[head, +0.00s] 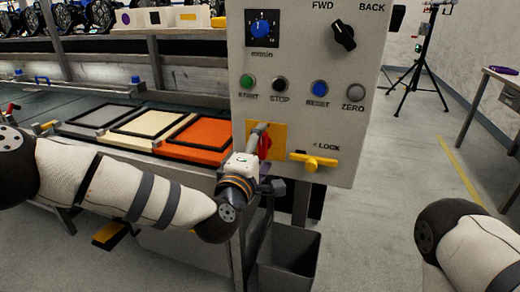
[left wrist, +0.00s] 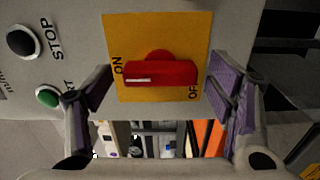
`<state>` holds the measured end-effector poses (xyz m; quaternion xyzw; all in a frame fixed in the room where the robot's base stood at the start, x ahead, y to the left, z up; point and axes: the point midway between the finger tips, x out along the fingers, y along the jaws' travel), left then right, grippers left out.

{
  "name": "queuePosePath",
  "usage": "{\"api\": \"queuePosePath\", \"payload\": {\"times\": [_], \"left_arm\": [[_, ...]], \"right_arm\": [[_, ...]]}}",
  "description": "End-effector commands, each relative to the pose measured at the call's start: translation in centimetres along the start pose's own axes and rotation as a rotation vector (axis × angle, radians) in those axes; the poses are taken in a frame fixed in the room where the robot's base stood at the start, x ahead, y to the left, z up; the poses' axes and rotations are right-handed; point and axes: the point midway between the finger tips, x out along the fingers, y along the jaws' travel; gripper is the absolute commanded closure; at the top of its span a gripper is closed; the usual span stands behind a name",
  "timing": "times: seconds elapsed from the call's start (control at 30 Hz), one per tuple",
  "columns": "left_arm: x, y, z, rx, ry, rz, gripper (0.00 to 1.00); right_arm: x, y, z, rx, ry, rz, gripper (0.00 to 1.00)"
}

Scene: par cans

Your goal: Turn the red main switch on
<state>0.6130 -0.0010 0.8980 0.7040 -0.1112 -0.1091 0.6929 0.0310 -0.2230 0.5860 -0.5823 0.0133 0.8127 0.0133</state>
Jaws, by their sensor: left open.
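The red main switch (head: 265,145) sits on a yellow plate (head: 280,138) on the grey control panel; its handle looks about upright. In the left wrist view the red handle (left wrist: 160,74) lies crosswise, with ON by its left end and OFF below its right end. A white line marks the handle's half nearer ON. My left gripper (head: 262,160) is at the switch. In the wrist view its open fingers (left wrist: 160,92) stand either side of the handle's ends, with gaps visible. My right arm shows at lower right, but its gripper is out of view.
A yellow LOCK lever (head: 314,161) sticks out right of the switch. Above are several buttons, including green START (head: 247,82), and a black FWD/BACK knob (head: 343,36). A grey bin (head: 289,258) stands below. Coloured trays (head: 200,134) lie left. Open floor is at right.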

Motion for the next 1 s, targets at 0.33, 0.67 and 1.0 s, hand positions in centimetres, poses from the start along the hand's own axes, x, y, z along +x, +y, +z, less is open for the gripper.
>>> {"api": "queuePosePath", "payload": {"times": [0.33, 0.67, 1.0], "left_arm": [[-6.4, 0.0, 0.0, -0.002, -0.002, -0.003, 0.25], [-11.9, 0.0, -0.1, 0.001, 0.001, 0.0, 0.25], [-12.4, -0.9, 0.3, 0.019, -0.015, -0.028, 0.25]], "right_arm": [[0.0, 0.0, 0.0, 0.0, 0.0, 0.0, 0.0], [0.0, 0.0, 0.0, 0.0, 0.0, 0.0, 0.0], [-0.1, 0.0, 0.0, 0.0, 0.003, 0.0, 0.0]]}}
